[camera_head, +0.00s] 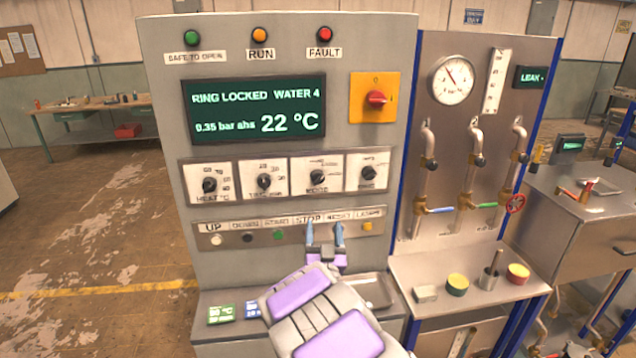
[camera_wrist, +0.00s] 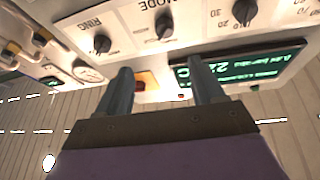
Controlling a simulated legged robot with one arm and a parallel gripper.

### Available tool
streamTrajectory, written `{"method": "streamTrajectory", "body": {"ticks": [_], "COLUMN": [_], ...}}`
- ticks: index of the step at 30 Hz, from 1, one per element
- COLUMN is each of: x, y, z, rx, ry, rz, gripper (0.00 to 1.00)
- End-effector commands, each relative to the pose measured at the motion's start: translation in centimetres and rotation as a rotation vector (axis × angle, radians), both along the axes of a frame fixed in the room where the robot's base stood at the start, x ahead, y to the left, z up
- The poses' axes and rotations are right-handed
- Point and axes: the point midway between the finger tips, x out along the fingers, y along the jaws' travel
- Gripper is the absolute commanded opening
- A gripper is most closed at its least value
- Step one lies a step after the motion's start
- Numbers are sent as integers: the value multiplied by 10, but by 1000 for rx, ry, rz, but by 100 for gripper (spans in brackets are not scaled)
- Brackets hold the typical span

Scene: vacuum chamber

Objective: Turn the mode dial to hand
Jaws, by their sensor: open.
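The mode dial (camera_head: 317,177) is a black knob on a white plate, third from left in the row of dials. Its pointer position and small labels are too small to read. In the wrist view the mode dial (camera_wrist: 165,27), lettered MODE, appears upside down beyond the fingertips. My gripper (camera_head: 324,232) is open and empty, its two blue-grey fingers pointing up in front of the button row, below the mode dial in the picture. In the wrist view my gripper (camera_wrist: 161,68) has a wide gap between the fingers and appears apart from the dial.
The ring dial (camera_head: 367,173) and timer dial (camera_head: 264,181) flank the mode dial closely. A red switch (camera_head: 376,98) on a yellow plate and a display (camera_head: 254,109) sit above. Buttons run below. Pipes with valves (camera_head: 465,203) stand to the right; a metal tray (camera_head: 375,290) lies below.

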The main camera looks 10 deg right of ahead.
Motion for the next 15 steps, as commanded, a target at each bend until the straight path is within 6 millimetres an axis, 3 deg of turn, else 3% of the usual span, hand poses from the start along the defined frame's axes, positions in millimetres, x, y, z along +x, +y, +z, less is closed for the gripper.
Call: {"method": "streamTrajectory", "body": {"ticks": [15], "x": [70], "y": [-8], "z": [28], "rx": [2], "ry": [1], "rz": [2], "gripper": [68]}}
